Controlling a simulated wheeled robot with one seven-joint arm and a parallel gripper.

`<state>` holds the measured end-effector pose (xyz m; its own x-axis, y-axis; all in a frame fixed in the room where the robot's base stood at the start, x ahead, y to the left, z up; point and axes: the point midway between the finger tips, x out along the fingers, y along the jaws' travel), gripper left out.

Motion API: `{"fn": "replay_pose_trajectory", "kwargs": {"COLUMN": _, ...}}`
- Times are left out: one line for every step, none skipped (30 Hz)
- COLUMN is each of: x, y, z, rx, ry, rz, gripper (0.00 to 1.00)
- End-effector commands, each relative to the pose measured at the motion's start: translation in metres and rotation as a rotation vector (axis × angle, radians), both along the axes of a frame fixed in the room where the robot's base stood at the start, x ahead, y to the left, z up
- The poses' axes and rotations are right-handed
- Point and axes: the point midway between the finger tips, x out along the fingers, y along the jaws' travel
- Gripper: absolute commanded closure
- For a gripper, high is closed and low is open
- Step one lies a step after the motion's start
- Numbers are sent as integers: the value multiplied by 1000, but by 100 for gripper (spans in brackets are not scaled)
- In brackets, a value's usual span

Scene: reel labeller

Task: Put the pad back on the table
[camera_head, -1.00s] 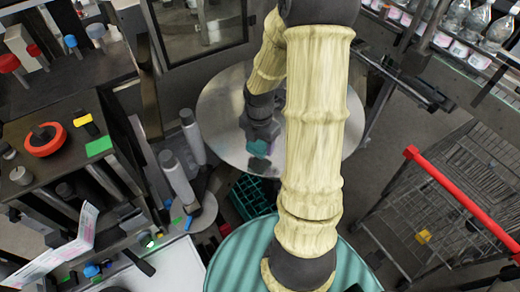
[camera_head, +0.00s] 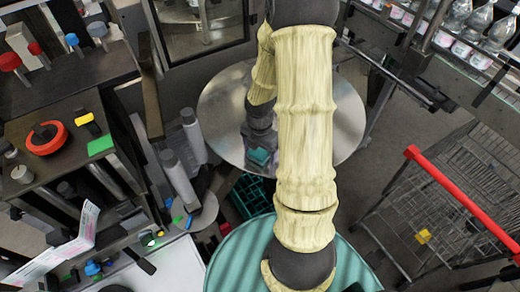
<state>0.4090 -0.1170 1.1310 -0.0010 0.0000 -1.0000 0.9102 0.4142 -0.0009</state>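The round metal table (camera_head: 335,125) stands in the middle of the view, partly hidden behind my arm. My gripper (camera_head: 261,150) points down over the left half of its top. A small teal piece (camera_head: 260,157) shows at the gripper's lower end and looks like the pad. It is too small and dark to tell how the fingers sit on it, or whether it touches the tabletop. A dark patch lies just below it on the metal.
A green crate (camera_head: 250,196) stands on the floor below the table. Grey cylinders (camera_head: 179,176) stand close to its left. A cluttered bench (camera_head: 50,175) fills the left side. A shopping cart (camera_head: 430,210) with a red handle stands at right. Bottles (camera_head: 478,25) line the upper right.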

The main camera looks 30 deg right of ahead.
Motion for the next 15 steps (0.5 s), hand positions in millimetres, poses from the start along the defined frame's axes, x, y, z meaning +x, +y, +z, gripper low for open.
{"fn": "replay_pose_trajectory", "kwargs": {"x": 0, "y": 0, "z": 0, "rx": 0, "ry": 0, "rz": 0, "gripper": 20}}
{"fn": "replay_pose_trajectory", "kwargs": {"x": 0, "y": 0, "z": 0, "rx": 0, "ry": 0, "rz": 0, "gripper": 20}}
{"fn": "replay_pose_trajectory", "kwargs": {"x": 0, "y": 0, "z": 0, "rx": 0, "ry": 0, "rz": 0, "gripper": 20}}
{"fn": "replay_pose_trajectory", "kwargs": {"x": 0, "y": 0, "z": 0, "rx": 0, "ry": 0, "rz": 0, "gripper": 20}}
{"fn": "replay_pose_trajectory", "kwargs": {"x": 0, "y": 0, "z": 0, "rx": 0, "ry": 0, "rz": 0, "gripper": 20}}
{"fn": "replay_pose_trajectory", "kwargs": {"x": 0, "y": 0, "z": 0, "rx": 0, "ry": 0, "rz": 0, "gripper": 20}}
{"fn": "replay_pose_trajectory", "kwargs": {"x": 0, "y": 0, "z": 1, "rx": 0, "ry": 0, "rz": 0, "gripper": 20}}
{"fn": "replay_pose_trajectory", "kwargs": {"x": 0, "y": 0, "z": 1, "rx": 0, "ry": 0, "rz": 1, "gripper": 20}}
{"fn": "replay_pose_trajectory", "kwargs": {"x": 0, "y": 0, "z": 3, "rx": 0, "ry": -1, "rz": 1, "gripper": 20}}
{"fn": "replay_pose_trajectory", "kwargs": {"x": 0, "y": 0, "z": 5, "rx": 0, "ry": -1, "rz": 1, "gripper": 20}}
{"fn": "replay_pose_trajectory", "kwargs": {"x": 0, "y": 0, "z": 6, "rx": 0, "ry": -2, "rz": 1, "gripper": 20}}
{"fn": "replay_pose_trajectory", "kwargs": {"x": 1, "y": -1, "z": 8, "rx": -1, "ry": -4, "rz": 0, "gripper": 20}}
{"fn": "replay_pose_trajectory", "kwargs": {"x": 1, "y": -1, "z": 11, "rx": -1, "ry": -4, "rz": -1, "gripper": 20}}
{"fn": "replay_pose_trajectory", "kwargs": {"x": 1, "y": -1, "z": 15, "rx": -1, "ry": -4, "rz": -1, "gripper": 20}}
{"fn": "replay_pose_trajectory", "kwargs": {"x": 1, "y": -1, "z": 20, "rx": -1, "ry": -6, "rz": -1, "gripper": 20}}
